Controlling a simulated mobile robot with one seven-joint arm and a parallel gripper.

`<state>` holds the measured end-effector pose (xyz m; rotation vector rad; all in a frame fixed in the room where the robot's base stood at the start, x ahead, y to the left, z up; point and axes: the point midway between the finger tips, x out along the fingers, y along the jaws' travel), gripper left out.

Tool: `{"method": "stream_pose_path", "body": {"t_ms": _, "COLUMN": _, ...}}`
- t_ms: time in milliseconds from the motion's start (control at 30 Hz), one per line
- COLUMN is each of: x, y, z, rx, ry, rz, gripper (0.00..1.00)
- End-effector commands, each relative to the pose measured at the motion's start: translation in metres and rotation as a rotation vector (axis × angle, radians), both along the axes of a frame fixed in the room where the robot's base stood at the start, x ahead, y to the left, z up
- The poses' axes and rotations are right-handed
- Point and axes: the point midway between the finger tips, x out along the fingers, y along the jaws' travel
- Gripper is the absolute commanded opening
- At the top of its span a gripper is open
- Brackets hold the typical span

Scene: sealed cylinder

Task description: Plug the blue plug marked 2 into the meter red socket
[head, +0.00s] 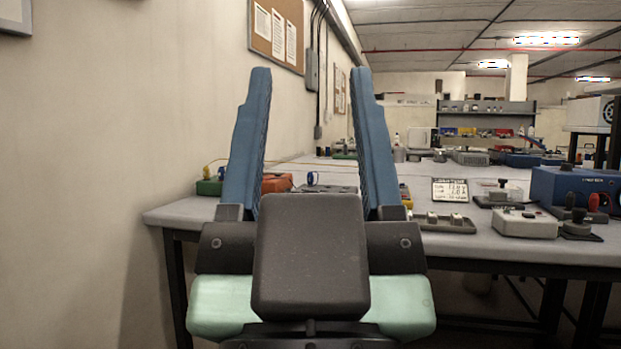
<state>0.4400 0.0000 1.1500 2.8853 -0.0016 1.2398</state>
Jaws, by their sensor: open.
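My gripper (307,85) is open and empty, its two blue fingers pointing up in the head view, in front of the bench's near left part. Between the fingers, farther back on the bench, is a small blue object (312,178); it may be a blue plug, but no number can be read. An orange-red box (276,183) sits left of it, partly hidden by the left finger. A green block (210,187) is at the far left with a thin yellow wire. I cannot make out a meter or its red socket for certain.
The grey bench (180,213) runs rightward. A display card (450,190), a grey tray with pegs (444,223), a light grey box (525,223) and a blue power unit (575,188) stand on its right. A wall (110,120) is close on the left.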

Motion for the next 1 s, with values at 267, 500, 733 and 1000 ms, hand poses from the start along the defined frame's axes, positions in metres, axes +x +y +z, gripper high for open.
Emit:
{"method": "stream_pose_path", "body": {"t_ms": 267, "x": 0.0, "y": 0.0, "z": 0.08, "rx": 0.0, "ry": -0.001, "rz": 0.0, "gripper": 0.6}}
{"method": "stream_pose_path", "body": {"t_ms": 500, "x": 0.0, "y": 0.0, "z": 0.163, "rx": 0.0, "ry": -0.001, "rz": 0.001, "gripper": 0.6}}
{"method": "stream_pose_path", "body": {"t_ms": 733, "x": 0.0, "y": 0.0, "z": 0.241, "rx": 0.0, "ry": -0.001, "rz": 0.001, "gripper": 0.6}}
{"method": "stream_pose_path", "body": {"t_ms": 1000, "x": 0.0, "y": 0.001, "z": 0.331, "rx": -0.001, "ry": -0.001, "rz": 0.002, "gripper": 0.6}}
